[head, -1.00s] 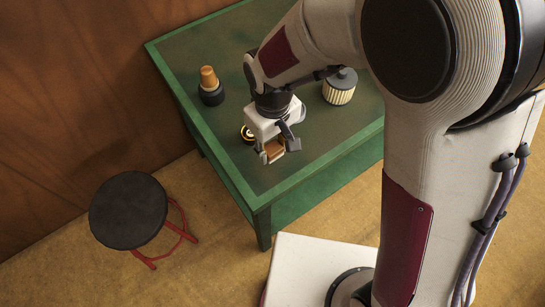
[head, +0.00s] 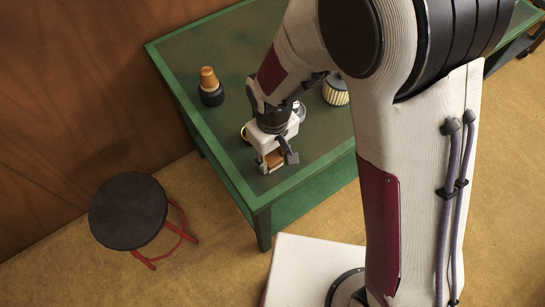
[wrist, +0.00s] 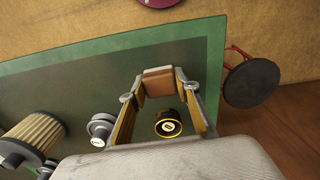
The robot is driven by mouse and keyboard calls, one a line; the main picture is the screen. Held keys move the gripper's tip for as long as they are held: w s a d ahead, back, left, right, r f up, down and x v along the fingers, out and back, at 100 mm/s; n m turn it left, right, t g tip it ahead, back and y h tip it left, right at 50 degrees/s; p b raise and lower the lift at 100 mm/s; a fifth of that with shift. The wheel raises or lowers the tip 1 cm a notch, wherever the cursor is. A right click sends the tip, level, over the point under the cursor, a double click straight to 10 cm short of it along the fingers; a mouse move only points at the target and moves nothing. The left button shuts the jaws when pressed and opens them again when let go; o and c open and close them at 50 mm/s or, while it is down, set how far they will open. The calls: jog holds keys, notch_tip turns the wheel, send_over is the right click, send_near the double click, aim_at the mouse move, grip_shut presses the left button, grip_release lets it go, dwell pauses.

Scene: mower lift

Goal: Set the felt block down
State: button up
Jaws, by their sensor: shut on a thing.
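The felt block (head: 274,159) is a small brown block between the jaws of my gripper (head: 276,163). In the wrist view the felt block (wrist: 158,81) sits at the far end between both fingertips. My gripper (wrist: 159,86) is shut on it. The block is over the near corner area of the green-edged table (head: 236,183). I cannot tell whether its underside touches the tabletop. In the head view the jaws hide part of the block.
A black-and-gold round piece (wrist: 168,124) and a grey cylinder (wrist: 101,129) stand close to my gripper. A pleated filter (head: 336,93) and a black cup with an orange-brown top (head: 211,88) stand farther back. A stool (head: 128,210) is off the table. Tabletop between block and front edge is clear.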

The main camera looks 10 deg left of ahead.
aim_at(274, 157)
jog(key=shift+f, duration=0.4)
jog(key=shift+f, duration=0.2)
jog(key=o, duration=1.1)
jog(key=shift+r, duration=0.2)
jog(key=shift+w+d+r, duration=0.1)
jog(key=shift+r, duration=3.65)
